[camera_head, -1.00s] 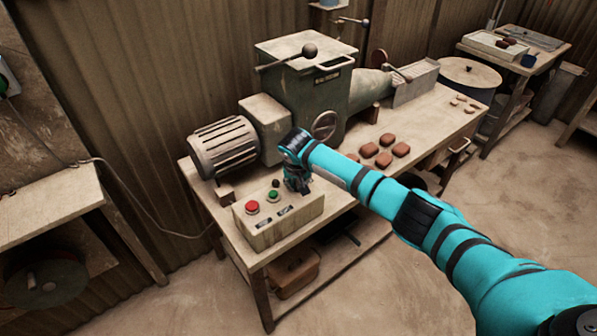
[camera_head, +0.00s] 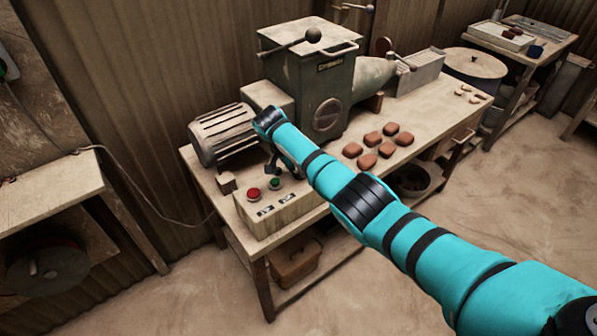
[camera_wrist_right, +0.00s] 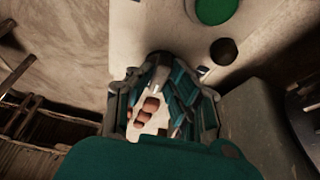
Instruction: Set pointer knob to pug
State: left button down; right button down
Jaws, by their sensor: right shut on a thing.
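The control box (camera_head: 285,212) sits at the near left of the workbench. Its top has a red button (camera_head: 254,194), a green button (camera_head: 275,183) and two small dark label plates. My right gripper (camera_head: 272,169) points down at the box top, just behind the green button. In the right wrist view my right gripper (camera_wrist_right: 162,62) has its fingertips together at the pale panel, beside a round black part (camera_wrist_right: 223,52) and the green button. It is shut on what seems to be the pointer knob, which the fingers hide. The knob's direction cannot be seen. My left gripper is out of view.
The green machine (camera_head: 312,80) with its motor (camera_head: 222,135) stands close behind the box. Several brown clay tiles (camera_head: 372,139) lie on the bench to the right. A power cable (camera_head: 140,195) hangs left. Floor in front is free.

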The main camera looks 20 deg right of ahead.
jog(key=shift+f+m, duration=0.15)
jog(key=shift+m, duration=0.35)
jog(key=c, duration=1.3)
grip_release()
jog(key=v, duration=1.2)
jog(key=shift+w, duration=0.2)
